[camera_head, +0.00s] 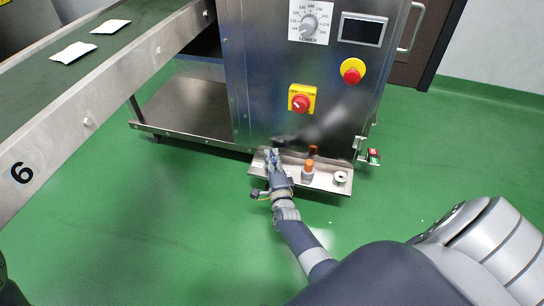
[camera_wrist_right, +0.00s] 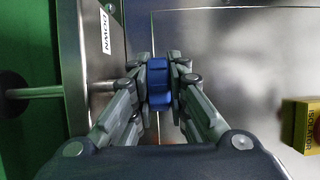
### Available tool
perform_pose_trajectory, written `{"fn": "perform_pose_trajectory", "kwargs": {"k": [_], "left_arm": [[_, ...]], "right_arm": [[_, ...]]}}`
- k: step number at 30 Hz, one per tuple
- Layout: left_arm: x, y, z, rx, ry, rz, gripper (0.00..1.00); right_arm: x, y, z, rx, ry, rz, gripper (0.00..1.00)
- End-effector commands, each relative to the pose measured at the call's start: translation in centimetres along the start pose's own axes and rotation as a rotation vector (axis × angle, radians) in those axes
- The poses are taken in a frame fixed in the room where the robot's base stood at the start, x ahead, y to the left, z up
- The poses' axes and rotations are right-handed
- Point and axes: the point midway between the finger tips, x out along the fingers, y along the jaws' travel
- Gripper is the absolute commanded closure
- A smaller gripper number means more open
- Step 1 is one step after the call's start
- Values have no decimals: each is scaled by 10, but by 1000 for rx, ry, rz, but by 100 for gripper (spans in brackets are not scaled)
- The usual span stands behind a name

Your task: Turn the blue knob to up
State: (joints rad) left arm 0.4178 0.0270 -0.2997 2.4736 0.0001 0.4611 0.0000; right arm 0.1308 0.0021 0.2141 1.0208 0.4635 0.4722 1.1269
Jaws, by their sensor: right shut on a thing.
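The blue knob (camera_wrist_right: 159,84) shows in the right wrist view between the two fingers of my right gripper (camera_wrist_right: 160,82). The fingers close on it from both sides. A white label reading "DOWN" (camera_wrist_right: 103,32) is on the metal plate left of the knob. In the head view my right gripper (camera_head: 271,158) reaches the left end of the small metal shelf (camera_head: 318,181) at the foot of the machine. There the fingers mostly cover the knob, and its turn position cannot be told. My left gripper does not show.
An orange-topped part (camera_head: 309,167) and a round metal piece (camera_head: 340,177) are right of my gripper on the shelf. A conveyor (camera_head: 110,75) carries white packets at left.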

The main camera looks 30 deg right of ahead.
Motion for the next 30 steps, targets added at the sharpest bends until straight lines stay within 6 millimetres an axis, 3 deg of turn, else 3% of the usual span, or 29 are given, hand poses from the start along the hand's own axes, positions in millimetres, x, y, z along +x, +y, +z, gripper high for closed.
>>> {"fn": "perform_pose_trajectory", "kwargs": {"k": [15, 16, 18, 30], "left_arm": [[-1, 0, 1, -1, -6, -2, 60], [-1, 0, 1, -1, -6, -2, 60], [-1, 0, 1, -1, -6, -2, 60], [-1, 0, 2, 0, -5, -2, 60]], "right_arm": [[1, -1, -1, -1, 72, -2, 100], [1, -1, -1, -1, 72, -2, 79], [0, -1, -1, -1, 71, -1, 65], [0, 0, 0, -1, 69, 1, 65]]}}
